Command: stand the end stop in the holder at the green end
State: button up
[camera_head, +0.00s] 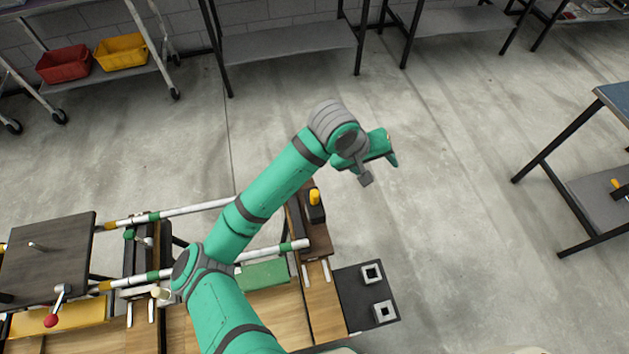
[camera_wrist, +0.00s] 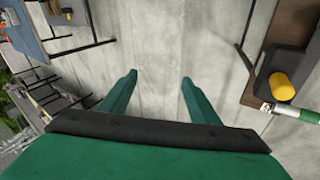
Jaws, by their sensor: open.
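My gripper (camera_head: 385,152) is open and empty, held above the floor right of the bench. Its two green fingers show apart in the wrist view (camera_wrist: 158,82), with only floor between them. A dark brown end piece (camera_head: 318,238) stands across the right ends of the white rails. It carries a black block with a yellow knob (camera_head: 315,197), also in the wrist view (camera_wrist: 282,86) right of my fingers. I cannot tell for sure which piece is the end stop. I cannot clearly identify the holder.
White rails (camera_head: 200,208) with coloured bands run left to a dark board (camera_head: 45,262). A yellow panel (camera_head: 60,318) lies front left. A black plate with square metal sockets (camera_head: 371,272) is at the bench's right. Floor (camera_head: 450,220) is clear beside it; another table (camera_head: 618,100) stands far right.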

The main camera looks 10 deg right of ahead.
aim_at(315, 192)
jog(key=a+y, duration=0.2)
jog(key=a, duration=0.3)
jog(key=a+f+n+y, duration=0.1)
jog(key=a+y, duration=0.1)
jog(key=a, duration=0.3)
jog(key=a+f+g+y, duration=0.1)
jog(key=a+y, duration=0.1)
jog(key=a, duration=0.3)
jog(key=shift+w+a+f, duration=0.15)
jog(key=shift+a+f, duration=0.05)
jog(key=shift+a, duration=0.1)
jog(key=shift+a+f, duration=0.15)
notch_tip(315, 192, down, 10)
jog(key=shift+f, duration=0.25)
jog(key=c, duration=1.1)
jog(key=shift+o, duration=0.2)
jog(key=shift+r, duration=1.35)
jog(key=shift+r, duration=2.45)
